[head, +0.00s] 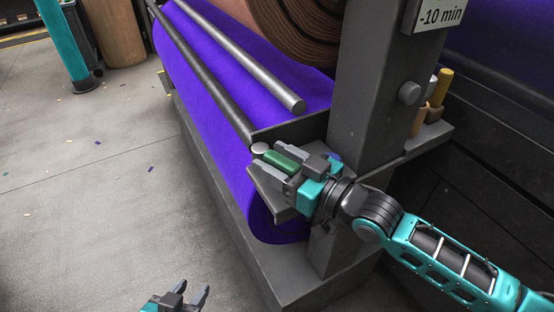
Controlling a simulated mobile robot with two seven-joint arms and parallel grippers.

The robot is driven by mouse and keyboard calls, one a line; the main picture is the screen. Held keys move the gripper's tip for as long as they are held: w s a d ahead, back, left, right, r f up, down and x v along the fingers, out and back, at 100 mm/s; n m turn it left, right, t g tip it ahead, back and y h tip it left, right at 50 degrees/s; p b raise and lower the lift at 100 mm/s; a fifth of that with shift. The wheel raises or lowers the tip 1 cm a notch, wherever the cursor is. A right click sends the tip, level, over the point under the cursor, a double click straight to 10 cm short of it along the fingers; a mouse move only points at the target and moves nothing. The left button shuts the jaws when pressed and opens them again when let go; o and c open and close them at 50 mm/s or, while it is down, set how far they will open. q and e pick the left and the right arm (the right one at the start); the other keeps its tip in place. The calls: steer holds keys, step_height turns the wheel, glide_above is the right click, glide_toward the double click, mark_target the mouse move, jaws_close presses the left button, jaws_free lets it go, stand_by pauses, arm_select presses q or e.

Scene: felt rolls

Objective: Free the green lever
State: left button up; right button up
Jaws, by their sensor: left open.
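The green lever (282,160) shows as a short green grip at the end of the roll stand, beside the grey post. My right gripper (272,161) has its fingers on both sides of the lever and appears shut on it. The gripper and wrist hide the lever's base and what it connects to. My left gripper (196,296) is at the bottom edge, open and empty, above the floor and well away from the lever. Its arm is mostly out of view.
A purple felt roll (228,150) lies in the dark stand, with two metal bars (245,64) along it. A brown roll (302,32) is above. The grey post (380,90) carries a "-10 min" sign (437,15). Open floor (90,200) lies left.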

steer(key=v, duration=1.3)
steer(key=shift+c, duration=0.3)
